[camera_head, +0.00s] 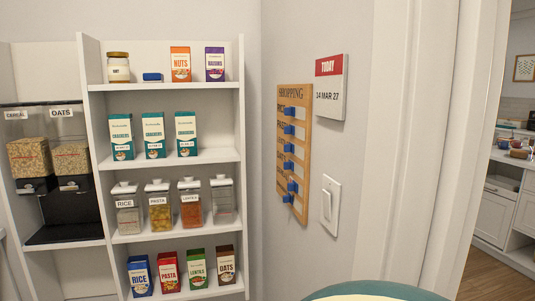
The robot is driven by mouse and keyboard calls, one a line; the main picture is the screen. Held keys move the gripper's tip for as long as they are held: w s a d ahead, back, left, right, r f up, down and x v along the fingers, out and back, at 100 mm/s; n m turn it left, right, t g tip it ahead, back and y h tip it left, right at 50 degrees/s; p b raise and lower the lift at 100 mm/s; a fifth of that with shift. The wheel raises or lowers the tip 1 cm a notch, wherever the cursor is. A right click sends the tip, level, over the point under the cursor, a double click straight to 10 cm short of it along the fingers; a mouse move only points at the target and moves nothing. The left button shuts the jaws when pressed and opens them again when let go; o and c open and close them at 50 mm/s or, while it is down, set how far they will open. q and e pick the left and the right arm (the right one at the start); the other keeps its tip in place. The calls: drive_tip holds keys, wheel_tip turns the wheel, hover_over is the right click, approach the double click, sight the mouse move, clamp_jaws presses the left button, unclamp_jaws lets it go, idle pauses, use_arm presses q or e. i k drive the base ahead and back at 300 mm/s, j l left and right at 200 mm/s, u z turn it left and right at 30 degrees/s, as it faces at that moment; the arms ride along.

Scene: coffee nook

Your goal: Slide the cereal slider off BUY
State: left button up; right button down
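The wooden shopping board (302,172) hangs on the wall right of the shelf corner, seen at a steep angle. "SHOPPING" is written at its top. Several blue sliders sit on it in a column, among them a top one (289,111), a middle one (288,147) and a low one (292,186). The row labels and any BUY mark are too small and slanted to read, so I cannot tell which slider is for cereal. Neither of my grippers is in view.
A calendar (330,94) and a white switch (329,205) are on the wall beside the board. A white shelf (165,86) with boxes and jars stands left. Two dispensers labelled CEREAL (30,157) and OATS (71,158) are at far left. A round teal-rimmed thing (402,290) shows bottom right.

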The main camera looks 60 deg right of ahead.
sight(293, 186)
drive_tip(key=z, duration=2.2)
